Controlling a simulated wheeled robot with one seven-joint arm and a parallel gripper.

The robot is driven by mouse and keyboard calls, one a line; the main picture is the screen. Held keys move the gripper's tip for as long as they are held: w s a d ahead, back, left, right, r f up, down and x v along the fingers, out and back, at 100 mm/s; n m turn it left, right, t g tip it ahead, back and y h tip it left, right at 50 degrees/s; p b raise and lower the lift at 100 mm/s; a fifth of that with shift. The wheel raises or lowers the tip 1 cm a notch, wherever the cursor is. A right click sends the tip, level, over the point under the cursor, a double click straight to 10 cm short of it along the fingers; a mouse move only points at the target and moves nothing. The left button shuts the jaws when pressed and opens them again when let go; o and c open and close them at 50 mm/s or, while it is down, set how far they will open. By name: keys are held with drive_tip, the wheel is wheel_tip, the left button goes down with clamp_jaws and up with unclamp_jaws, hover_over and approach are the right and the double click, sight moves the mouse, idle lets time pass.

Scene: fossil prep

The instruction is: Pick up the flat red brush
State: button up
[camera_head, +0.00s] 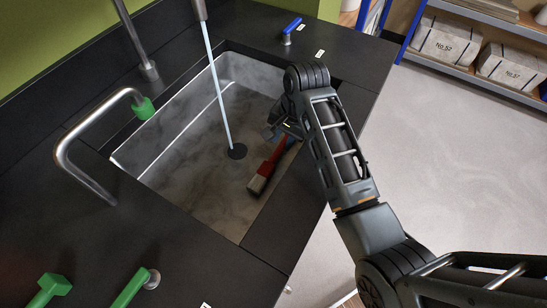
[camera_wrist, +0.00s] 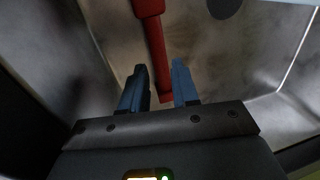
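The flat red brush (camera_head: 266,171) lies in the grey sink (camera_head: 190,165) along its right wall, with its pale bristle end toward the bottom of the picture. My gripper (camera_head: 280,131) is down inside the sink by the far end of the handle. In the wrist view the red handle (camera_wrist: 156,48) runs down between the two blue-grey fingers of my gripper (camera_wrist: 159,66). The fingers are apart, with a gap on both sides of the handle. I cannot tell how far below the fingertips the handle lies. The bristles are out of the wrist view.
A stream of water (camera_head: 218,90) falls to the dark drain (camera_head: 237,151), left of the brush. A curved metal tap (camera_head: 70,145) with green parts stands at the left. A blue-handled valve (camera_head: 291,27) is on the black counter (camera_head: 350,60) behind. The sink walls are close to my gripper.

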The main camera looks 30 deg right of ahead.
sight(280, 148)
drive_tip(key=shift+w+a+f+p, duration=0.1)
drive_tip(key=shift+f+p, duration=0.05)
drive_tip(key=shift+f, duration=0.7)
drive_tip(key=shift+w+a+f+p, duration=0.1)
drive_tip(key=shift+w+f+p, duration=0.05)
drive_tip(key=shift+f, duration=0.75)
drive_tip(key=shift+w+a+f+p, duration=0.1)
drive_tip(key=shift+f+p, duration=0.05)
drive_tip(key=shift+f, duration=0.7)
drive_tip(key=shift+c, duration=0.4)
clamp_jaws()
